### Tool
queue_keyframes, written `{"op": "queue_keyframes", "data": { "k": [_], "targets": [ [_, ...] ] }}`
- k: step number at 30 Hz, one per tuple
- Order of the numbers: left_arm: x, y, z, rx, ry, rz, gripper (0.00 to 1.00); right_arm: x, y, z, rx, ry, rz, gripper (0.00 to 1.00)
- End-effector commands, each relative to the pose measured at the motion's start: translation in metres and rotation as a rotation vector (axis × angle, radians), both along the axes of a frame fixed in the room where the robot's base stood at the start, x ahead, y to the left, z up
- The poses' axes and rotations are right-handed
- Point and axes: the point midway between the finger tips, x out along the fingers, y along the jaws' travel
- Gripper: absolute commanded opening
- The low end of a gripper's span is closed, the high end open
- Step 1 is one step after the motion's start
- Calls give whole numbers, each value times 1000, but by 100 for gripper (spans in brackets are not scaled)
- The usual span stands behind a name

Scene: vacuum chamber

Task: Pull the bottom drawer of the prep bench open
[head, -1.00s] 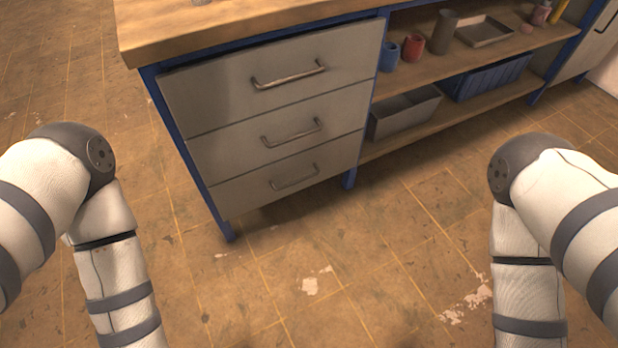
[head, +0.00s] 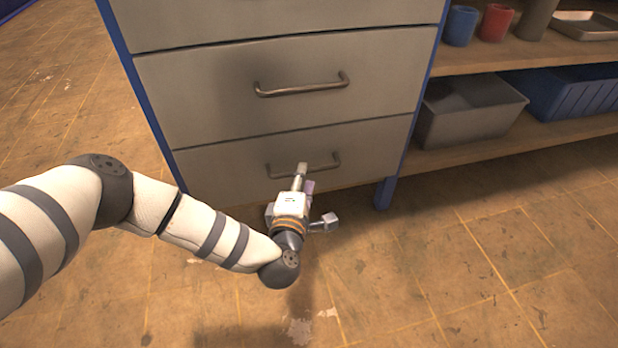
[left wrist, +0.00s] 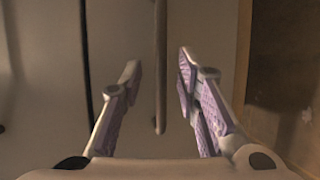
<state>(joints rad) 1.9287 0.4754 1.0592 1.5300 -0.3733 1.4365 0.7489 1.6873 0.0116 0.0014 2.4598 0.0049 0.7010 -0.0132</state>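The prep bench's bottom drawer (head: 230,172) is a grey front, shut flush below the drawer above it. Its metal bar handle (head: 324,162) shows just beyond my left gripper (head: 303,185). In the left wrist view the handle (left wrist: 160,70) runs as an upright bar between the two fingers of the left gripper (left wrist: 157,80). The fingers are apart on either side of it, with a gap to the bar on both sides. The left gripper partly hides the handle in the head view. My right gripper is not in view.
The middle drawer (head: 290,95) with its own handle is above. A blue bench leg (head: 388,185) stands right of the drawers. Shelves at the right hold a grey bin (head: 470,112), a blue bin (head: 575,92) and cups. The floor in front (head: 440,270) is clear.

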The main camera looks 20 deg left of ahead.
Motion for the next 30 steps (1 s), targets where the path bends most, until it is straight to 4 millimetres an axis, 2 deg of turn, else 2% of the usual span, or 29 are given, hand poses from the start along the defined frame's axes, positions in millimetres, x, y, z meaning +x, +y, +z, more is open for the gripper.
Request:
{"op": "queue_keyframes", "data": {
  "k": [3, 6, 15, 16, 19, 20, 30],
  "targets": [
    [22, 4, -8, 0, 2, 1, 30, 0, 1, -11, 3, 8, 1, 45],
    [32, 6, -8, 0, 2, 0, 30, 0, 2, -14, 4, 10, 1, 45],
    [37, 6, -7, -1, 3, -2, 30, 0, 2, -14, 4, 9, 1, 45],
    [36, 6, -7, -1, 3, -2, 25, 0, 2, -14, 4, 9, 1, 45],
    [36, 6, -7, 0, 3, -2, 3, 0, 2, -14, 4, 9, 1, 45],
    [36, 6, -7, 0, 3, -2, 0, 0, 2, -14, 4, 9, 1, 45],
    [34, 4, -6, -1, 2, -2, 0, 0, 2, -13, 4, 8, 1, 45]
  ]
}}
